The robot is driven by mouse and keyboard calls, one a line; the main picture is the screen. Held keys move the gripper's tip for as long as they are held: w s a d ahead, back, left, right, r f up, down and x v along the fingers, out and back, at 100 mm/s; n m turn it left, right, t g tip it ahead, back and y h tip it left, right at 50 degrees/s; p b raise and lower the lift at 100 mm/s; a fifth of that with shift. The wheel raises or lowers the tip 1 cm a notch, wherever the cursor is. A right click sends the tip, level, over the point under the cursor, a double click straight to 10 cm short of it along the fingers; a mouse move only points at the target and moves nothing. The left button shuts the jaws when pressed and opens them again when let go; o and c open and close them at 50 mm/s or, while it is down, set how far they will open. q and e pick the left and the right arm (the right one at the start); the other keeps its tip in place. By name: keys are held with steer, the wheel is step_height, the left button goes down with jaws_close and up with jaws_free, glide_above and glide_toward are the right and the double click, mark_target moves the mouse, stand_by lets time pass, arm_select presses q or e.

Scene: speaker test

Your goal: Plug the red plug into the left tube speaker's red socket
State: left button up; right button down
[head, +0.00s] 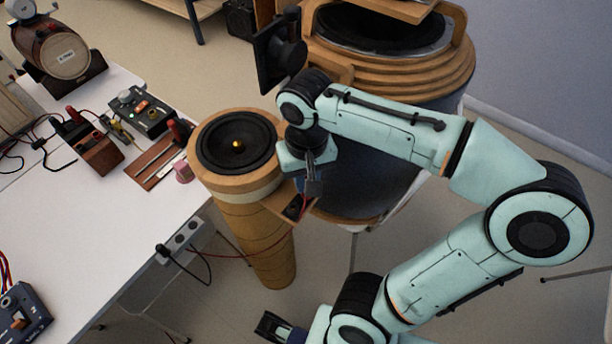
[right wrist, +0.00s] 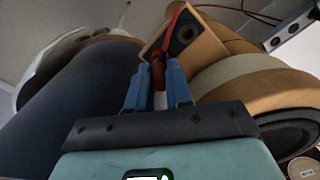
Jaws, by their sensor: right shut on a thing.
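The left tube speaker (head: 262,240), a slim wooden tube with a black cone on top, stands beside the white table. A small wooden terminal panel (head: 281,203) with a dark plate juts from its side; it also shows in the right wrist view (right wrist: 210,45). My right gripper (head: 314,188) is over this panel. In the right wrist view its blue fingers (right wrist: 158,80) are shut on the red plug (right wrist: 158,72), close to the panel's edge. The red socket is not clearly visible, and I cannot tell whether the plug touches it. A dark forked part at the head view's bottom edge is unclear.
A wide wood-ringed speaker (head: 395,75) stands right behind my right arm. The white table (head: 100,235) at left holds tools and instruments. A socket strip (head: 182,240) hangs on its edge. A red cable (head: 228,250) loops past the tube.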

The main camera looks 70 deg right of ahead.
arm_select(q)
steer(key=shift+f, duration=0.3)
arm_select(e)
steer(key=shift+f, duration=0.35)
steer(key=c, duration=1)
jaws_free()
steer(key=shift+o, duration=0.2)
steer(key=shift+r+p, duration=3.2)
steer(key=shift+r, duration=0.6)
arm_select(q)
step_height(320, 180, up, 6)
steer(key=s, duration=0.1)
steer(key=shift+s+g, duration=0.35)
steer(key=shift+g, duration=0.05)
steer(key=shift+f, duration=0.1)
